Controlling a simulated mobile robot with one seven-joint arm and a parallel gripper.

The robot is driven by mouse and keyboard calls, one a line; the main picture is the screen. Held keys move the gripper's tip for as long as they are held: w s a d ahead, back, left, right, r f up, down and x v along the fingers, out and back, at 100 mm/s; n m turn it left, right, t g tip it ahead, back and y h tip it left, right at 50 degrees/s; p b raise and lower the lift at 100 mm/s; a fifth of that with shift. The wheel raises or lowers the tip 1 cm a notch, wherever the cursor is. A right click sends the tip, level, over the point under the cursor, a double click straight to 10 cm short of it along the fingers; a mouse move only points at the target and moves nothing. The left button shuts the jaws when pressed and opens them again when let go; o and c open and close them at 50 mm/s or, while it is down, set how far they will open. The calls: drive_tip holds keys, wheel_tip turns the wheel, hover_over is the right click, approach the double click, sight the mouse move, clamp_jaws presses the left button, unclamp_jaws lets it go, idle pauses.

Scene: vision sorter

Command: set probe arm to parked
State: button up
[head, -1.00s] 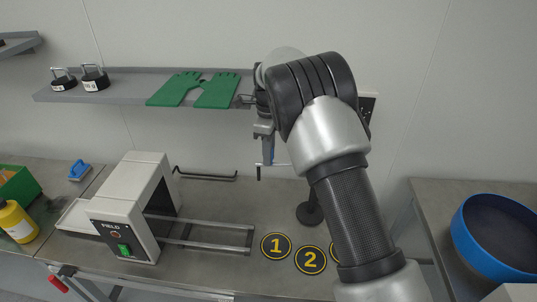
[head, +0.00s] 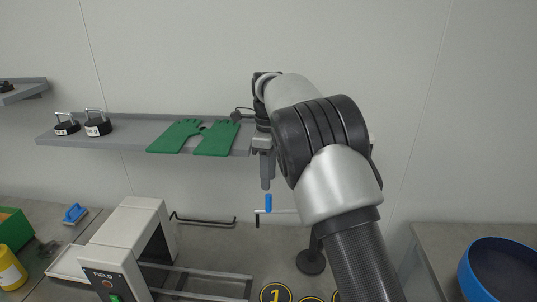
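A thin probe arm (head: 284,211) reaches left from a stand with a round black base (head: 311,262), mostly behind my forearm. A blue upright handle (head: 268,203) stands near its left end, with a short dark tip (head: 257,219) hanging down there. My gripper (head: 266,184) points down just above the blue handle, with a small gap between them in the picture. Its fingers overlap in this view, so I cannot tell whether they are open or shut. Nothing shows held in it.
A white box machine marked FIELD (head: 112,245) with rails (head: 205,275) stands left of the stand. A black bent bar (head: 203,222) lies behind it. A shelf (head: 135,131) behind holds green gloves (head: 215,139). A blue bowl (head: 472,285) is at right. Numbered discs (head: 276,292) lie in front.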

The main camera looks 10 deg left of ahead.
wheel_tip(320, 180, up, 8)
drive_tip(key=shift+f, duration=0.15)
